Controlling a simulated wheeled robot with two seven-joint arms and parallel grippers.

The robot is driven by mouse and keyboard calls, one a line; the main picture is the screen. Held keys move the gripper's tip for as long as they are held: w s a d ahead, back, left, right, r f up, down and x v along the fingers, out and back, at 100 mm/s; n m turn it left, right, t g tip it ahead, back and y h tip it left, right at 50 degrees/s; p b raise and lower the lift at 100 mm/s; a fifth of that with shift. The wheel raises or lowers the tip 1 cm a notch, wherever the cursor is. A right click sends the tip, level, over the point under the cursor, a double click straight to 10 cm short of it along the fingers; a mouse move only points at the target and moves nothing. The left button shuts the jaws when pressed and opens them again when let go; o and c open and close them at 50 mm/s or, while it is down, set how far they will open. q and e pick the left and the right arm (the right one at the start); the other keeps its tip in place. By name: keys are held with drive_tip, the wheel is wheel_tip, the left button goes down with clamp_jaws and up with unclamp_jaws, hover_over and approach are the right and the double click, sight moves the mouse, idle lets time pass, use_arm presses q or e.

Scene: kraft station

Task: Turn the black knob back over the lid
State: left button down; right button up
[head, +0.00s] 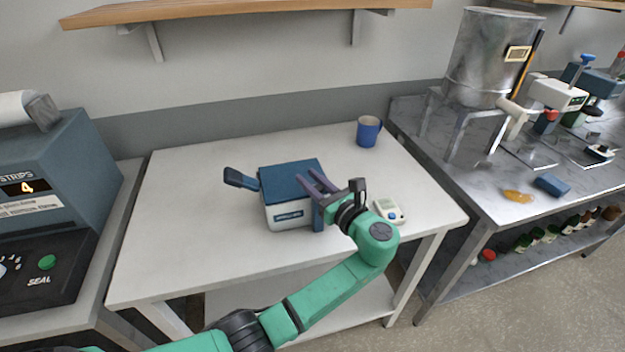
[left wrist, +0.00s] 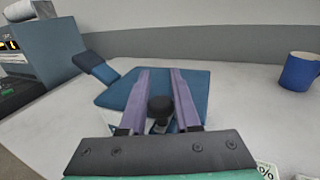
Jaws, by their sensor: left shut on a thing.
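A small white box with a blue lid (head: 290,178) stands on the white table; the lid lies flat over the body (head: 288,216). A dark blue handle (head: 238,179) sticks out from its left side and also shows in the left wrist view (left wrist: 95,67). My left gripper (head: 316,184) reaches over the right front of the box, its purple fingers pointing across the lid. In the left wrist view the black knob (left wrist: 160,104) sits between the fingers, which are closed on it. In the head view the knob is hidden by the gripper. My right gripper is not in view.
A blue mug (head: 368,131) stands at the back right of the table. A small white device (head: 389,211) lies right of the box, close to my left wrist. A strip sealing machine (head: 50,170) is at left. The table left of the box is clear.

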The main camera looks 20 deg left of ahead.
use_arm(q)
drive_tip(key=shift+n+g+y, duration=0.3)
drive_tip(key=shift+g, duration=0.1)
drive_tip(key=c, duration=0.6)
unclamp_jaws()
drive_tip(key=shift+c, duration=0.2)
